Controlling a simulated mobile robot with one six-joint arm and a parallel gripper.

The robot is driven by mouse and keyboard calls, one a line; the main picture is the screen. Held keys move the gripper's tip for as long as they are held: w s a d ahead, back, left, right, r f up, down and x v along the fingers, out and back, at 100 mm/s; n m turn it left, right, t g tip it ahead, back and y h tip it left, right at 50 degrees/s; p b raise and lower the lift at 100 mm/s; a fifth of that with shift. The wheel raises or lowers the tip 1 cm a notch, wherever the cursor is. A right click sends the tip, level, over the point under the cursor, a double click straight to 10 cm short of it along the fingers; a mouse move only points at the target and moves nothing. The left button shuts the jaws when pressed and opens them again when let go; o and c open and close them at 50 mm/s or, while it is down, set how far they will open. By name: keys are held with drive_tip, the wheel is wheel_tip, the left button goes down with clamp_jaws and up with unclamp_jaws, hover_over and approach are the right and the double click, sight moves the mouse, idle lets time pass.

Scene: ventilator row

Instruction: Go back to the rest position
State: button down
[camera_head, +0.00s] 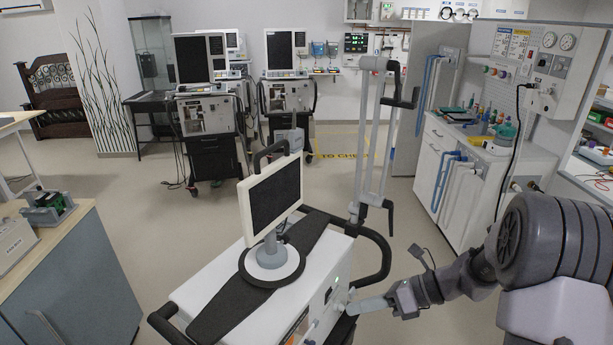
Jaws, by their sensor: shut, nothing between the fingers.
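My arm reaches in from the right edge. My gripper (362,305) is low, right of centre, its light fingers shut and empty and pointing left. Its tips are close to the front panel of the nearest ventilator cart (335,292); I cannot tell whether they touch it. The cart has a white body, a black rail and a tilted monitor (272,197) with a dark screen on a round base. No marker of the rest position shows.
A white workbench (448,190) with tools stands at right, near my arm. A wooden-topped cabinet (75,270) is at left. More ventilators (207,110) stand at the back, with open floor (410,235) between.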

drive_tip(key=s+a+r+n+t+h, duration=0.1)
drive_tip(key=s+r+n+h, duration=0.3)
drive_tip(key=s+r+n, duration=0.3)
drive_tip(key=s+a+r+n+t+h, duration=0.2)
drive_tip(key=s+r+n+h, duration=0.3)
drive_tip(key=s+n, duration=0.9)
wheel_tip(320, 180, up, 3)
drive_tip(key=n, duration=0.2)
drive_tip(key=shift+s+n+t+h, duration=0.2)
drive_tip(key=shift+n+t+h, duration=0.1)
drive_tip(key=shift+n, duration=0.1)
drive_tip(key=shift+a, duration=0.1)
